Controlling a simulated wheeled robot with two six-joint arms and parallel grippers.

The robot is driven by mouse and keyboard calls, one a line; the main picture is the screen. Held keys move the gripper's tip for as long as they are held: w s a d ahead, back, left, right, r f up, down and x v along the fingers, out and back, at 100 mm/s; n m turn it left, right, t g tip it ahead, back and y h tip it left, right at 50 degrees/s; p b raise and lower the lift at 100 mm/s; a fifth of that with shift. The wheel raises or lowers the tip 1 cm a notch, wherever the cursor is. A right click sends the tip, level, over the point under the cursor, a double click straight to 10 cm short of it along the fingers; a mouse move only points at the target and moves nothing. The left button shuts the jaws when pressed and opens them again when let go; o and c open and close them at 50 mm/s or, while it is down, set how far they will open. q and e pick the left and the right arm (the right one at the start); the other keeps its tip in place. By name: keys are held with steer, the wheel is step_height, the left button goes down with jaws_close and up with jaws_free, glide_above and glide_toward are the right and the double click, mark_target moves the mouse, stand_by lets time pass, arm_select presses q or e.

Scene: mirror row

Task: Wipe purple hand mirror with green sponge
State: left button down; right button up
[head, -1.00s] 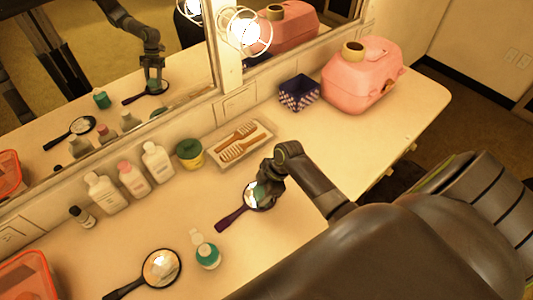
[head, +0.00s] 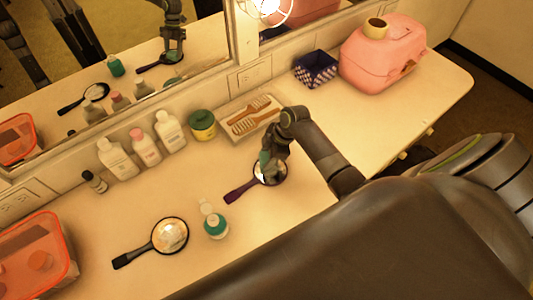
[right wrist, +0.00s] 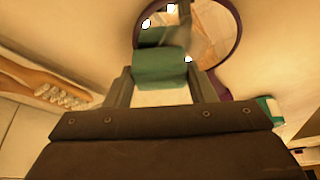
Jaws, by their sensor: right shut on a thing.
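The purple hand mirror (head: 239,192) lies face up on the counter, its handle toward the lower left. In the right wrist view its round purple rim (right wrist: 239,35) and part of its glass show ahead of the fingers. My right gripper (head: 268,166) is over the mirror's head, pointing down, shut on the green sponge (right wrist: 160,68). The sponge is at the glass, with a green reflection just beyond it; whether it touches I cannot tell. Gripper and sponge hide part of the glass in the head view. My left gripper is not in view.
A black hand mirror (head: 170,235) and a teal-labelled bottle (head: 215,226) are nearby on the left. Several bottles (head: 143,147), a green-yellow jar (head: 202,125) and a comb tray (head: 235,118) line the wall mirror. A pink case (head: 383,58) stands at the back right.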

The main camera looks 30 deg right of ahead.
mark_target(271, 172)
steer(key=shift+s+d+p, duration=0.15)
steer(key=shift+s+p, duration=0.5)
steer(key=shift+s, duration=0.25)
steer(key=shift+s+p, duration=0.55)
steer(key=shift+s, duration=0.45)
steer(key=shift+s+d+r+p, duration=0.1)
steer(key=shift+s+d+p, duration=0.05)
steer(key=shift+s+p, duration=0.95)
steer(key=shift+s, duration=0.4)
steer(key=shift+s+f, duration=0.1)
steer(key=shift+f, duration=0.1)
steer(key=shift+w+f+b, duration=0.2)
steer(key=shift+w+b, duration=0.5)
steer(key=shift+w, duration=0.6)
steer(key=shift+w+a+b, duration=0.15)
steer(key=shift+w+b, duration=0.25)
steer(key=shift+w, duration=0.7)
steer(key=shift+w+a+b, duration=0.1)
steer(key=shift+w+b, duration=0.3)
steer(key=shift+w, duration=0.65)
steer(key=shift+r, duration=0.1)
